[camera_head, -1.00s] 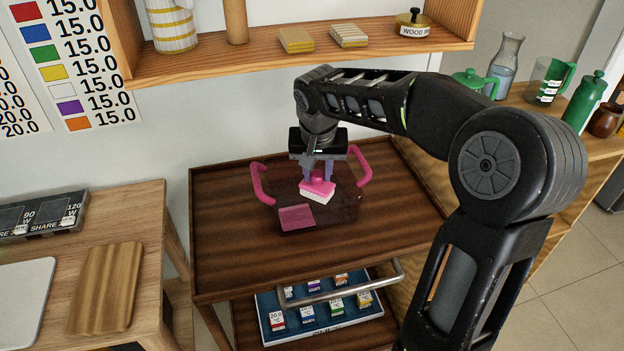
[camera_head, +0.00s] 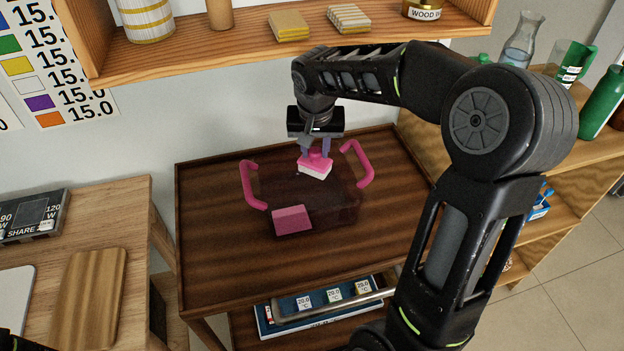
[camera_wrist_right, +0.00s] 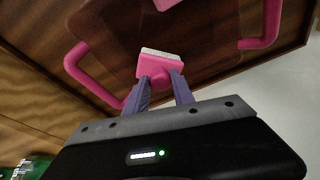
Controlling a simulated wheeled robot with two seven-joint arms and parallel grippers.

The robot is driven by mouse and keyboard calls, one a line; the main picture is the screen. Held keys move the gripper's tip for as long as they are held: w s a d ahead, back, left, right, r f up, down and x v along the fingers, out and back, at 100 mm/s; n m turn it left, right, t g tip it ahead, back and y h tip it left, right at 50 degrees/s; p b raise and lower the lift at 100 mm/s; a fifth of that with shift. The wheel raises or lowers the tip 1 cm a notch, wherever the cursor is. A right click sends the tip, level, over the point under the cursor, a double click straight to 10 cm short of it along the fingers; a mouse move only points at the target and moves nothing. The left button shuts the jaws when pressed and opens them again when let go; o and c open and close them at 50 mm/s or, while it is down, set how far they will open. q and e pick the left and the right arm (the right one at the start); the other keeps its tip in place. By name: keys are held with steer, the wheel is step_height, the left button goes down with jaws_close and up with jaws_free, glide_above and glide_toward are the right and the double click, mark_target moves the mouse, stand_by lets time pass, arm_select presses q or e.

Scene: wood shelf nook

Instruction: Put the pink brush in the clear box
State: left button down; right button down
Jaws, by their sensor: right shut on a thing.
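The clear box (camera_head: 340,212) stands on the dark wooden cart top. It is see-through, with a pink handle at each side and a pink patch on its front. My right gripper (camera_head: 315,153) points down over the box and is shut on the pink brush (camera_head: 315,164), which has a pale bristle side facing down. The brush shows over the far part of the box, between the handles; its exact height against the rim is hard to tell. In the right wrist view the brush (camera_wrist_right: 160,67) sits between the two purple fingertips (camera_wrist_right: 161,82). My left gripper is not in view.
The cart top (camera_head: 225,275) is bare around the box. A wooden wall shelf (camera_head: 270,45) with jars and sponges hangs behind. A side table (camera_head: 130,215) with a wooden board (camera_head: 88,300) stands left. A lower blue tray (camera_head: 300,323) holds small labelled boxes.

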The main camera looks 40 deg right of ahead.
mark_target(315, 165)
steer(key=shift+f, duration=1.75)
steer(key=shift+f, duration=1.85)
steer(key=shift+f, duration=0.1)
steer(key=c, duration=1.1)
jaws_free()
steer(key=shift+p, duration=0.3)
steer(key=b+v, duration=0.1)
steer(key=v, duration=1.1)
